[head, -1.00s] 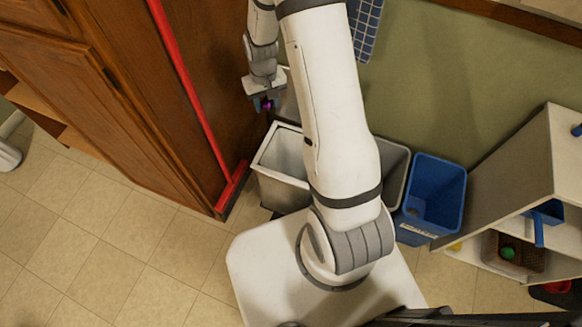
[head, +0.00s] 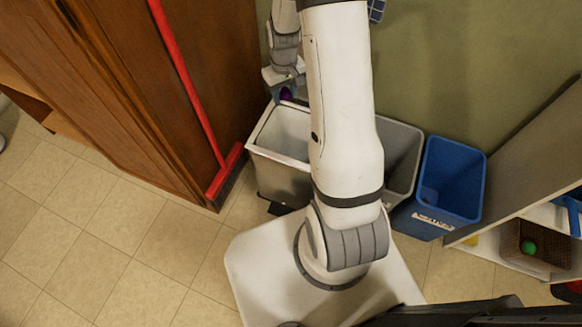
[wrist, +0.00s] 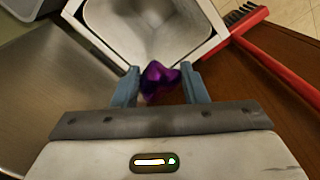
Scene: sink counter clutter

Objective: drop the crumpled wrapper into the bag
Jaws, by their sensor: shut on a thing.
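The crumpled wrapper (wrist: 160,82) is shiny purple. My gripper (wrist: 161,86) is shut on it, with a blue-grey finger on each side. In the head view the wrapper (head: 286,94) shows as a small purple spot below my gripper (head: 285,90), above the back edge of a bin. In the wrist view the bag's open mouth (wrist: 140,25) lies beyond the fingertips. My arm hides part of the bin's right side.
A grey bin (head: 402,150) and a blue bin (head: 450,185) stand to the right. A red broom (head: 222,177) leans by the wooden cabinet (head: 150,90) at the left. A shelf unit with a basket (head: 535,245) is at the right.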

